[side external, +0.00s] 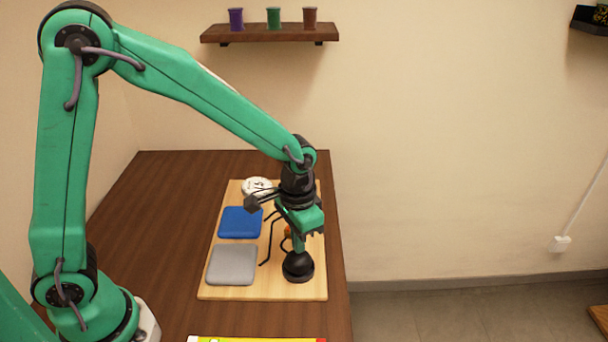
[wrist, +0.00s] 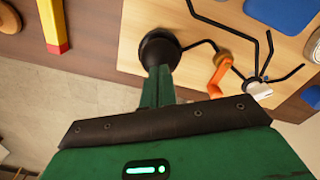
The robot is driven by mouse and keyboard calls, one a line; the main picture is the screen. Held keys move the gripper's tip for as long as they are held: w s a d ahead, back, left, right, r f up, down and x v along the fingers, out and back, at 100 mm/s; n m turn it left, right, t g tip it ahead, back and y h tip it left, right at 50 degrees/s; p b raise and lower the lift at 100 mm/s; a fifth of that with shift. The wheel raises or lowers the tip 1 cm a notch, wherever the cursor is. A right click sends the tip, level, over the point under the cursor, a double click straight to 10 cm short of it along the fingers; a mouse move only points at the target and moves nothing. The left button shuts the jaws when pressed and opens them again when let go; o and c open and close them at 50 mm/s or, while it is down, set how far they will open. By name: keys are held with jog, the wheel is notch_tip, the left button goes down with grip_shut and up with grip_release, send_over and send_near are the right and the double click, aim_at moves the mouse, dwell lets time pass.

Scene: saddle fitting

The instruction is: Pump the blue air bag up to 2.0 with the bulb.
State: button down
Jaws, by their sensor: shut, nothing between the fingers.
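The blue air bag (side external: 241,222) lies on the wooden board, behind the grey bag (side external: 232,264). The black bulb (side external: 298,267) stands at the board's right front; it also shows in the wrist view (wrist: 158,48). My gripper (side external: 299,246) points down over the bulb, its fingers shut with nothing between them. In the wrist view the fingertips (wrist: 157,70) meet the bulb's outline; I cannot tell whether they touch or press it. A round white gauge (side external: 257,186) sits at the back of the board; its needle and marks are too small to read. My arm partly hides the tubing.
An orange lever (wrist: 219,76) on a brass fitting stands close beside the bulb. Black tubes (wrist: 230,32) run across the board (side external: 222,292). A yellow and red bar (wrist: 53,22) lies near the table's front edge. The table left of the board is clear.

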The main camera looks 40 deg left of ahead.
jog(key=shift+f, duration=1.45)
jog(key=shift+r, duration=1.7)
